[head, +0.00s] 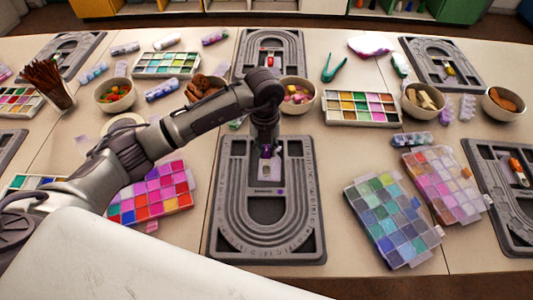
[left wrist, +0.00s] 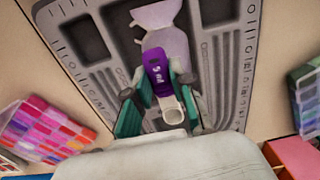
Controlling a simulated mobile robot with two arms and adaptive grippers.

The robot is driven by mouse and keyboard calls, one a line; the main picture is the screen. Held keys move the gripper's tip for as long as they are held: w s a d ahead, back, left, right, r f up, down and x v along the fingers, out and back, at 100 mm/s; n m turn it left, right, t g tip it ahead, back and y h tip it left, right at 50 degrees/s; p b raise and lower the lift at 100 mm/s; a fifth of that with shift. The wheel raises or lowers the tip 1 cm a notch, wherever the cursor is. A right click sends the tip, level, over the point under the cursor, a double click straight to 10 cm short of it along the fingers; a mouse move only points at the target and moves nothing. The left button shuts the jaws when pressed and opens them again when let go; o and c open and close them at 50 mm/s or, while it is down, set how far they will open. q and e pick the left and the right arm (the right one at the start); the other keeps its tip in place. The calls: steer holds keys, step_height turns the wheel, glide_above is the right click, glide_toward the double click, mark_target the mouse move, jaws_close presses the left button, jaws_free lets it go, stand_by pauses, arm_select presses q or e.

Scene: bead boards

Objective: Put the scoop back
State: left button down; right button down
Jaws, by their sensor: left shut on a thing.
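The scoop shows as a purple piece (left wrist: 157,70) with a pale round end (left wrist: 172,112) in the left wrist view. My left gripper (left wrist: 158,112) is shut on it, with a green-padded finger on each side. In the head view, the gripper (head: 265,145) points down over the upper middle of the near grey bead board (head: 225,225), with a bit of purple at its tip. A pale, partly see-through shape (left wrist: 165,38) lies beyond the purple piece; I cannot tell if it belongs to the scoop. Whether the scoop touches the board is unclear. My right gripper is not in view.
A pink and red bead box (head: 155,195) is left of the board. A blue-green box (head: 392,222) and a pastel box (head: 445,185) are right. Bowls (head: 298,96) and a far board (head: 287,45) with a red piece stand behind. Bare table flanks the near board.

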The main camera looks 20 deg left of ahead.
mark_target(266, 150)
arm_select(q)
step_height(266, 150, down, 3)
steer(key=shift+f, duration=0.15)
steer(key=shift+f, duration=0.6)
steer(key=c, duration=1)
jaws_free()
steer(key=shift+r, duration=0.15)
steer(key=shift+r, duration=0.35)
step_height(266, 150, up, 12)
steer(key=shift+s+a+r, duration=0.1)
steer(key=shift+r, duration=0.05)
